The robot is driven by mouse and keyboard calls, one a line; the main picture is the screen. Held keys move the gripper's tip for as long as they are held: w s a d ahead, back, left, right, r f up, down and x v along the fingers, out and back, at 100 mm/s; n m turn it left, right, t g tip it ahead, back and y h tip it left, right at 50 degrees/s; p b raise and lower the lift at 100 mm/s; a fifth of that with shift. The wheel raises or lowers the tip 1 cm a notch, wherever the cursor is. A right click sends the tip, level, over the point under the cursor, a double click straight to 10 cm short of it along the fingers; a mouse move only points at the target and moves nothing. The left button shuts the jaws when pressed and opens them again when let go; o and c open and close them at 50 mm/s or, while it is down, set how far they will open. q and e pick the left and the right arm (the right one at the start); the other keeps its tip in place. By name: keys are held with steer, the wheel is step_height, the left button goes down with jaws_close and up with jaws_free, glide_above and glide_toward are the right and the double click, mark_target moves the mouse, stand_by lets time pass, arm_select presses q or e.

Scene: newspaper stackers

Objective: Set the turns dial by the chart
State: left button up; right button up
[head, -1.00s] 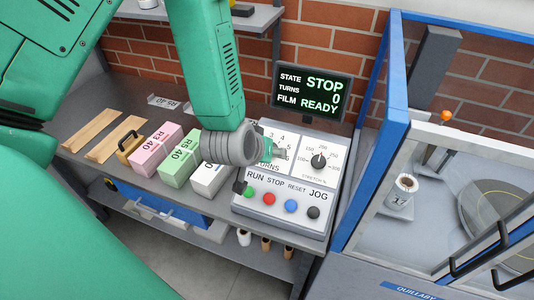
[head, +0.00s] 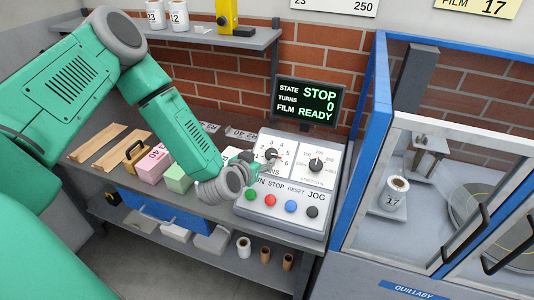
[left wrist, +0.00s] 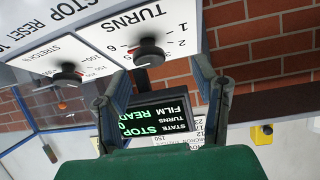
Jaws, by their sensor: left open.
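The turns dial (head: 271,155), a black knob with a red mark, sits on the left white plate of the control box (head: 248,205). In the left wrist view the turns dial (left wrist: 148,53) appears upside down, its red mark near the 6. My left gripper (head: 258,171) is open and empty, just in front of the dial and apart from it. Its two fingers (left wrist: 160,76) frame the dial and screen in the left wrist view. The charts (head: 335,5) (head: 478,6) on the wall are cut off at the top; "23", "250" and "FILM 17" show. My right gripper is not in view.
The screen (head: 307,103) reads STOP, turns 0, film READY. The stretch dial (head: 316,165) is right of the turns dial; coloured buttons (head: 291,207) lie below. Pink (head: 153,166) and green boxes stand left, under my arm. A blue-framed enclosure (head: 365,140) bounds the right.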

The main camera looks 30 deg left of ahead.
mark_target(272, 154)
arm_select(q)
steer(key=w, duration=0.1)
steer(key=w+d, duration=0.1)
steer(key=w, duration=0.1)
steer(key=w+f, duration=0.1)
steer(key=shift+w+d+f, duration=0.1)
steer(key=shift+w+d, duration=0.05)
steer(key=shift+d, duration=0.05)
steer(key=shift+w+d+f, duration=0.15)
steer(key=shift+w+d, duration=0.05)
steer(key=shift+w, duration=0.25)
steer(key=shift+w+a+f, duration=0.1)
steer(key=shift+a+f, duration=0.1)
steer(key=shift+a, duration=0.5)
steer(key=shift+a+f, duration=0.1)
steer(key=shift+a, duration=0.15)
steer(key=shift+c, duration=1.3)
steer(key=shift+a, duration=0.15)
steer(key=c, duration=0.7)
steer(key=shift+w, duration=0.1)
steer(key=shift+c, duration=1)
steer(key=shift+d, duration=0.65)
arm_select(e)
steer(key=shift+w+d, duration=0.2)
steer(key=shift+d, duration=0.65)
